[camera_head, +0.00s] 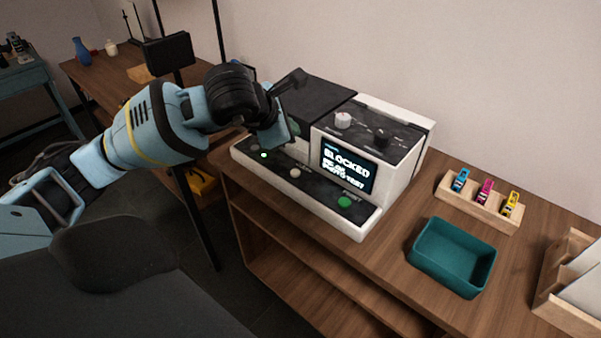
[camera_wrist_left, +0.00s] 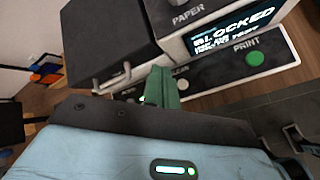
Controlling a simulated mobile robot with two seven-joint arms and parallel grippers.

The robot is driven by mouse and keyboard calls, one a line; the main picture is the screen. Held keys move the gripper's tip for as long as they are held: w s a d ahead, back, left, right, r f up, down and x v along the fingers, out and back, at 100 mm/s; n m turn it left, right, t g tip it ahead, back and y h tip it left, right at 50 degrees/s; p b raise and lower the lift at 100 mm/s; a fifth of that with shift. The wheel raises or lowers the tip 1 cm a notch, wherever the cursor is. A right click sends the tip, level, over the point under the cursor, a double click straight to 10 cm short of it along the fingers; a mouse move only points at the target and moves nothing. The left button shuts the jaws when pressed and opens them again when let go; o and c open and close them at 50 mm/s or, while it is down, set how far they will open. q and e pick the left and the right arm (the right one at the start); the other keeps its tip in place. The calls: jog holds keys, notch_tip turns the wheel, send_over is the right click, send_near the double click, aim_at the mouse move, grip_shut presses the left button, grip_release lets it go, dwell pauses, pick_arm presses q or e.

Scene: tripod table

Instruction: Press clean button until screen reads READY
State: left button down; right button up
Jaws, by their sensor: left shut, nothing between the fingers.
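The printer-like machine (camera_head: 390,148) stands on a wooden table. Its screen (camera_head: 348,168) reads BLOCKED in large letters, with smaller lines below; the screen also shows in the left wrist view (camera_wrist_left: 228,32). A pale button (camera_head: 295,173) sits mid-panel; in the left wrist view it (camera_wrist_left: 183,84) lies just right of my fingers under a partly hidden label, seemingly CLEAN. A green button (camera_head: 344,202) marked PRINT is at the panel's right. My left gripper (camera_head: 292,131) is shut and empty, above the panel's left part; its green fingers (camera_wrist_left: 164,87) show close up. Contact with the panel cannot be told.
A green light (camera_head: 263,154) glows at the panel's left. Right of the machine are a teal tray (camera_head: 454,258), a wooden holder (camera_head: 481,205) with three coloured cartridges, and a wooden paper tray (camera_head: 568,285). A black stand (camera_head: 170,52) rises behind my left arm.

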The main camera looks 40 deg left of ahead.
dwell(0.3)
pick_arm(q)
jog(key=b, duration=0.5)
send_over(295, 173)
jog(key=f, duration=0.7)
jog(key=shift+s+a+f, duration=0.15)
jog(key=shift+s+f, duration=0.25)
jog(key=shift+f+b, duration=0.5)
jog(key=shift+f, duration=0.05)
dwell(0.5)
jog(key=shift+f, duration=0.15)
jog(key=shift+f+b, duration=0.25)
jog(key=shift+b, duration=0.25)
